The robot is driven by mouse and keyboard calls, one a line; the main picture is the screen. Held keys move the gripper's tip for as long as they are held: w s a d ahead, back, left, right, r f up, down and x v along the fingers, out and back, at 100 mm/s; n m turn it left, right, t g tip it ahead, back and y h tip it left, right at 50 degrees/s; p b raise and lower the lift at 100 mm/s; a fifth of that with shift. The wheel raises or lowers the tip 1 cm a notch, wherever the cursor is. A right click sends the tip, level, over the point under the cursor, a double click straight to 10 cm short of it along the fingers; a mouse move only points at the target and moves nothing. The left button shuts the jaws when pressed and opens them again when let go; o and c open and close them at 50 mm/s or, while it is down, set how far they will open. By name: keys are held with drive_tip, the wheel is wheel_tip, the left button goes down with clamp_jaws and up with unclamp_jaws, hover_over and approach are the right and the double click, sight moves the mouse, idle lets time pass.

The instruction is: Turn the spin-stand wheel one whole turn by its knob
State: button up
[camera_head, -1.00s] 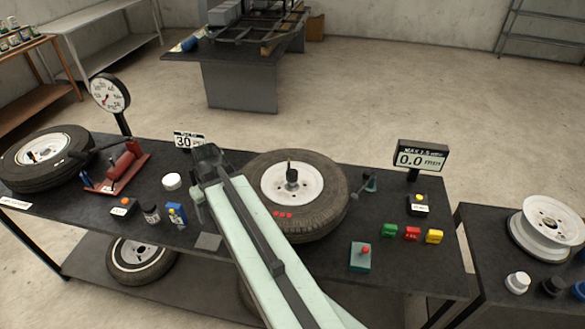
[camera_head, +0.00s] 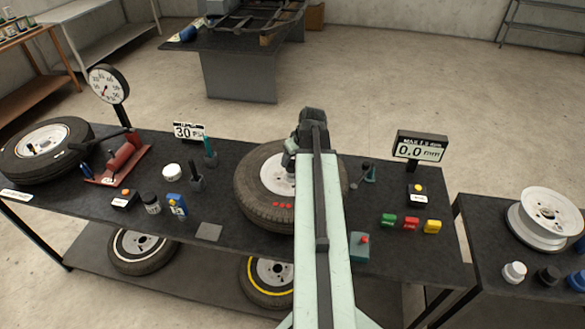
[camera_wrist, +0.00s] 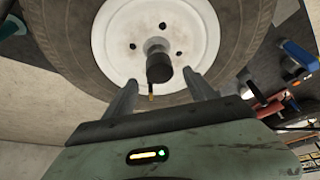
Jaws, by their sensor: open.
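The wheel lies flat on the bench in the head view, a dark tyre (camera_head: 252,205) with a white rim (camera_head: 276,175) and red marks on its near side. My arm covers its right part. In the wrist view the white rim (camera_wrist: 118,47) fills the top. A dark cylindrical piece (camera_wrist: 159,70) stands out from its grey hub, with a thin brass-tipped stem beside it; I cannot tell which part is the knob. My gripper (camera_head: 303,150) is over the wheel. In the wrist view my gripper (camera_wrist: 161,80) is open, fingers either side of the dark piece, with no visible grip.
A display (camera_head: 420,148) reading 0.0 mm stands right of the wheel. A teal box with a red button (camera_head: 359,247) is close to my arm. Green, red and yellow blocks (camera_head: 410,223) lie to the right. Dark holders (camera_head: 196,180) stand left of the tyre.

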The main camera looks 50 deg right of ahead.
sight(292, 163)
drive_tip(key=b+x, duration=0.2)
drive_tip(key=x, duration=0.2)
drive_tip(key=shift+r, duration=0.15)
clamp_jaws()
drive_tip(key=shift+w+d, duration=0.1)
drive_tip(key=shift+d, duration=0.1)
drive_tip(key=shift+a, duration=0.15)
